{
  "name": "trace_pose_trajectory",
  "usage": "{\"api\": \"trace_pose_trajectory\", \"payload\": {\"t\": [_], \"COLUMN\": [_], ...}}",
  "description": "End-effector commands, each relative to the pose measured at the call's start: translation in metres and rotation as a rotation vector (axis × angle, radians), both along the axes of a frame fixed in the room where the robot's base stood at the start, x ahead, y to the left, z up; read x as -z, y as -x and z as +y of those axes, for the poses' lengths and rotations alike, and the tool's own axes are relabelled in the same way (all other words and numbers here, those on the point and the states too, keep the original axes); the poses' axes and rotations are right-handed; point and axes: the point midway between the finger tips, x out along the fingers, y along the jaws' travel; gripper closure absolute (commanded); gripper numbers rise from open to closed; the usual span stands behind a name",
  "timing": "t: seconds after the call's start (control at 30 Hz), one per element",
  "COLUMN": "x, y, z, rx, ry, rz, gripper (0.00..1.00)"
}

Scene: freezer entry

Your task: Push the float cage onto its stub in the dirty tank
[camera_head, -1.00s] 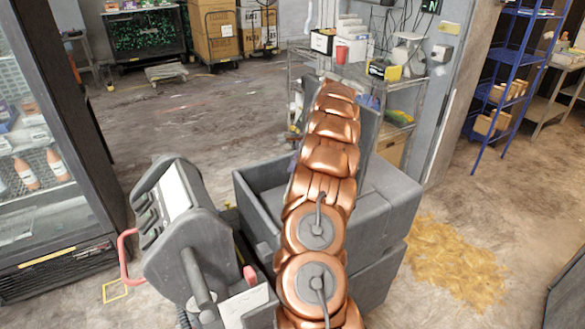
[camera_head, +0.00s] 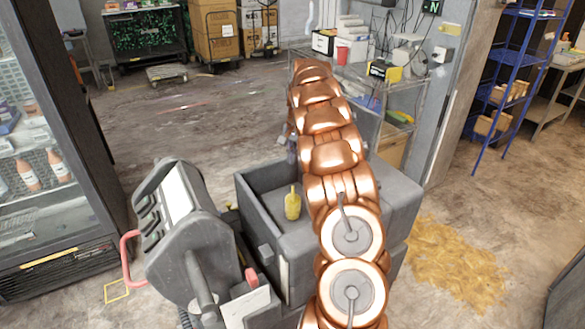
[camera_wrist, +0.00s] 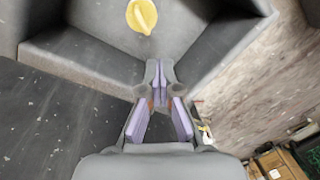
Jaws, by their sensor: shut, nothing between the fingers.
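The yellow piece, which I take to be the float cage (camera_head: 292,205), stands upright inside the open grey tank (camera_head: 262,208), near its inner wall. In the wrist view the float cage (camera_wrist: 142,16) shows at the top edge, just beyond my fingertips and apart from them. My gripper (camera_wrist: 160,82) is shut and empty, its purple-padded fingers together at the tips. In the head view my copper arm hides most of the gripper. No stub shows, and I cannot tell whether the cage is seated.
A grey machine head (camera_head: 185,245) with a red handle (camera_head: 128,258) stands left of the tank. A wire shelf (camera_head: 398,105) with boxes stands behind the arm. A glass-door cooler (camera_head: 40,165) is at far left. A yellowish spill (camera_head: 455,262) lies on the floor to the right.

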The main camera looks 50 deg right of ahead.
Motion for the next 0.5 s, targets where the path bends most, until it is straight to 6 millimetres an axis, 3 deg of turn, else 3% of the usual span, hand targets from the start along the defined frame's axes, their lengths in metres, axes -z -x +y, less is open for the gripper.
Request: {"api": "trace_pose_trajectory", "payload": {"t": [0.5], "x": [0.027], "y": [0.019], "z": [0.014], "rx": [-0.267], "ry": [0.064], "rz": [0.098], "gripper": [1.0]}}
